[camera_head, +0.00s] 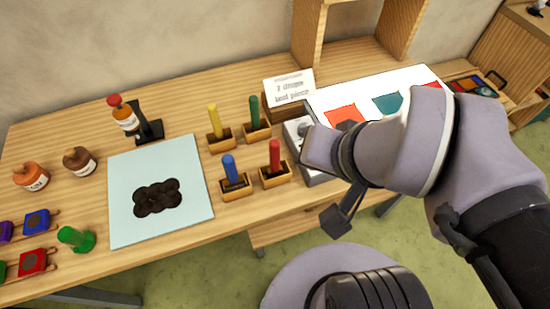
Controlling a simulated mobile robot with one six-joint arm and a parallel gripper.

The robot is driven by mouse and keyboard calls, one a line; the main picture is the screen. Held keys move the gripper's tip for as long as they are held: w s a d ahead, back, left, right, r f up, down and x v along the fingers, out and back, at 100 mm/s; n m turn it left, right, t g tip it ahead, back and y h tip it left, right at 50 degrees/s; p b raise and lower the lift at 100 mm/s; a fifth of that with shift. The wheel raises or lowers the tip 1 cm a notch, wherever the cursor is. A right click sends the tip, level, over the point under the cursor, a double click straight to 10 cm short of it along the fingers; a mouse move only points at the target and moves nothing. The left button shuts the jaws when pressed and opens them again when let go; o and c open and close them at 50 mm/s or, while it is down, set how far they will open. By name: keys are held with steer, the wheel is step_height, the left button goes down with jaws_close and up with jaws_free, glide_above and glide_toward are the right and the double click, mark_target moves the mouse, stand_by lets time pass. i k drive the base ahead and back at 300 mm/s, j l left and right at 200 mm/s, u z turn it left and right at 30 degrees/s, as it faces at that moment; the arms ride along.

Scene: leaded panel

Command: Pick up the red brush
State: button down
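The red brush (275,155) stands upright in a small wooden holder (276,177) near the table's front edge. My gripper (336,221) hangs below and to the right of it in the picture, apart from it, by the table's front edge. Only a dark end part of the gripper shows beneath my arm. Whether its fingers are open or shut cannot be seen. Nothing shows in it.
Blue (230,168), yellow (214,119) and green (254,112) brushes stand in similar holders close by. A grey device (300,130) is just right of the red brush, partly behind my arm. A pale blue mat (188,158) with dark round shapes lies left.

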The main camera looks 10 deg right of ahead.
mark_target(276, 170)
steer(key=l+u, duration=0.2)
steer(key=u, duration=0.15)
steer(key=i+l+u, duration=0.1)
steer(key=u, duration=0.25)
steer(key=l+u, duration=0.3)
